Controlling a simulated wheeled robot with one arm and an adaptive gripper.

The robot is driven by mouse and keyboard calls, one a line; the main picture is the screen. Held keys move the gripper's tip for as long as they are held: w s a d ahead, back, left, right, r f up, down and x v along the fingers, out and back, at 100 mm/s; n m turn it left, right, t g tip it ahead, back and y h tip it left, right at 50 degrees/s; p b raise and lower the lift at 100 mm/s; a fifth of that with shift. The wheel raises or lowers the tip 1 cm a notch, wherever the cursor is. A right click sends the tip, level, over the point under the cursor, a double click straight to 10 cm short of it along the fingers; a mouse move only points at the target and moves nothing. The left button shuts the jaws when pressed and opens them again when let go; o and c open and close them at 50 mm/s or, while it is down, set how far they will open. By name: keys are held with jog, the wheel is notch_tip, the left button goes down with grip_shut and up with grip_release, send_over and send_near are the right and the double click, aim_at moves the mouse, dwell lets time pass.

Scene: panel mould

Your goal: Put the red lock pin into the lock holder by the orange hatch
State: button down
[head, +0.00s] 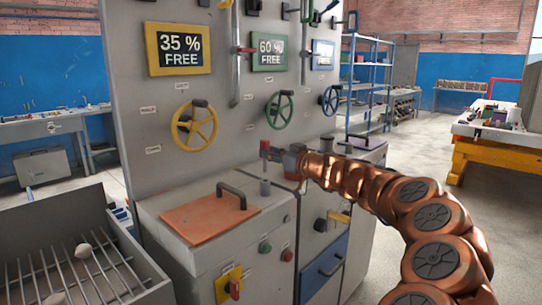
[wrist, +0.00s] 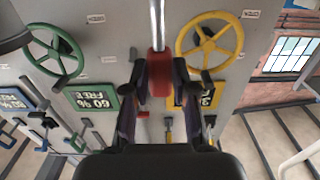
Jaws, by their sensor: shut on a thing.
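My gripper (head: 275,153) is shut on the red lock pin (head: 264,146), which it holds upright by its red head. In the wrist view, my gripper (wrist: 160,78) has its fingers on both sides of the red head of the pin (wrist: 160,62), with the steel shaft running away from it.
The upright panel behind carries a yellow handwheel (head: 195,125), a green handwheel (head: 280,110) and levers. A grey bin with a grate (head: 75,270) stands at the left. Knobs and a blue drawer (head: 324,270) are on the cabinet front. Open floor lies to the right.

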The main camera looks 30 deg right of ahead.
jog(key=shift+f+b, duration=0.65)
jog(key=shift+f, duration=0.1)
dwell(0.3)
jog(key=shift+b, duration=2)
dwell(1.0)
jog(key=shift+f+b, duration=2.9)
jog(key=shift+b, duration=0.35)
jog(key=c, duration=0.8)
grip_release()
jog(key=shift+c, duration=0.2)
